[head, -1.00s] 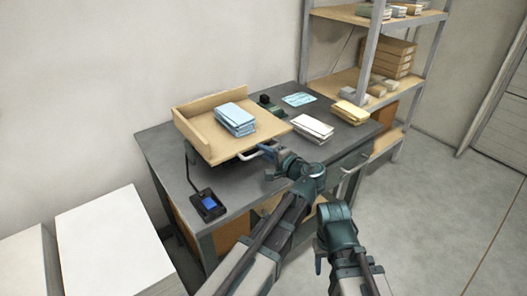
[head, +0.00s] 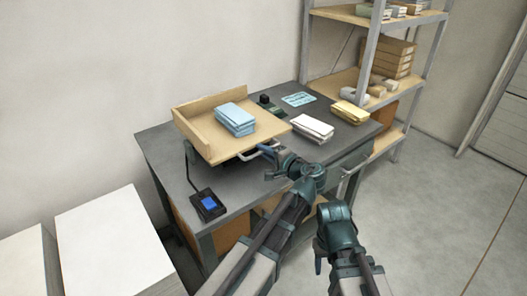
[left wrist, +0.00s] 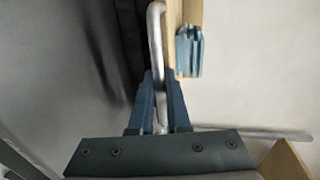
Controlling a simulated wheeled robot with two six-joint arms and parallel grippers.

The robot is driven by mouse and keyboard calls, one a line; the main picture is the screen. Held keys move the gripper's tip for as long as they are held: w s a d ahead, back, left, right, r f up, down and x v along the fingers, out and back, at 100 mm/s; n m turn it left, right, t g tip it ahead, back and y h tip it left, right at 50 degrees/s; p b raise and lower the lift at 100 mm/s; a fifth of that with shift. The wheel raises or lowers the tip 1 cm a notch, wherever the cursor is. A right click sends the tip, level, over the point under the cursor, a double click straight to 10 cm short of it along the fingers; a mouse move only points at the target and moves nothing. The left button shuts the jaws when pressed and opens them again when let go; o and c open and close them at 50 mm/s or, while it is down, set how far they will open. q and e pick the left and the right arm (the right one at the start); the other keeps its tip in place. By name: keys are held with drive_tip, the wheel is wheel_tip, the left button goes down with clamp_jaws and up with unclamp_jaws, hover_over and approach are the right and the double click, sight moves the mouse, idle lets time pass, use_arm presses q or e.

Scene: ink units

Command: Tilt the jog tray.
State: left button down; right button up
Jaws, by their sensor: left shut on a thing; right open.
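The jog tray (head: 207,141) is a light wooden tray with raised walls at its back and left. It stands above the grey desk and looks tilted. A stack of blue paper (head: 235,119) lies on it, and its edge shows in the left wrist view (left wrist: 188,52). My left gripper (head: 268,151) is shut on the metal handle (left wrist: 156,40) at the tray's front right edge; the handle passes between the fingers in the left wrist view (left wrist: 161,100). My right gripper (head: 318,262) is open and empty, low in front of the desk, its fingers partly hidden.
A shelf rack (head: 376,50) stands behind right. White blocks (head: 110,240) stand left.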

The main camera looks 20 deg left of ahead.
use_arm(q)
drive_tip(key=r+p, duration=0.1)
drive_tip(key=p, duration=0.2)
drive_tip(key=r+h+p, duration=0.1)
drive_tip(key=r+p, duration=0.1)
drive_tip(key=p, duration=0.1)
drive_tip(key=shift+w+a+r+g, duration=0.2)
drive_tip(key=shift+r+g, duration=0.1)
drive_tip(key=shift+g, duration=0.1)
drive_tip(key=shift+w+a+r+p, duration=0.2)
drive_tip(key=shift+r+p, duration=0.4)
drive_tip(key=shift+p, duration=0.2)
drive_tip(key=c, duration=0.9)
unclamp_jaws()
drive_tip(key=shift+s+d, duration=0.1)
drive_tip(key=shift+s, duration=0.05)
